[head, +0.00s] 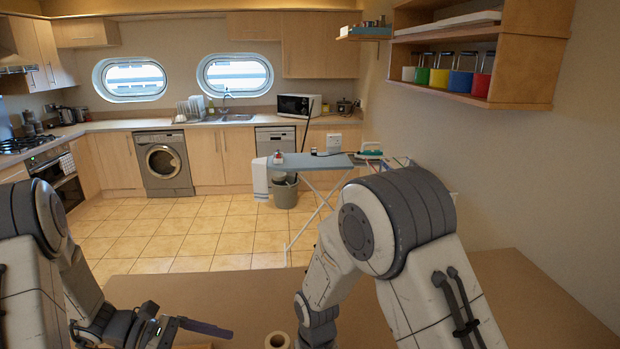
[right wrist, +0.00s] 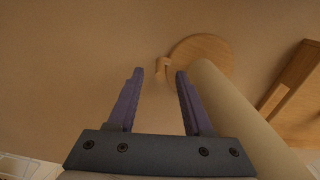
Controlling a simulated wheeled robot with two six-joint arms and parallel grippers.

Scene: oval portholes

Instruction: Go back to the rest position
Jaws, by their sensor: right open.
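My left gripper (head: 200,327) is low over the brown table in the head view, at the left, its dark fingers pointing right. Nothing shows clearly between its fingers, and its opening cannot be made out. My right arm reaches down at the lower middle of the head view, and its gripper is out of that view. In the right wrist view my right gripper (right wrist: 160,75) is open and empty, its two purple fingers apart above the brown surface.
The table (head: 500,275) is largely bare. A beige roll (head: 278,341) stands at its front; a beige cylinder (right wrist: 235,115) passes close beside the right finger, by a round wooden piece (right wrist: 205,50). A wooden edge (right wrist: 290,80) lies right. An ironing board (head: 315,161) stands beyond.

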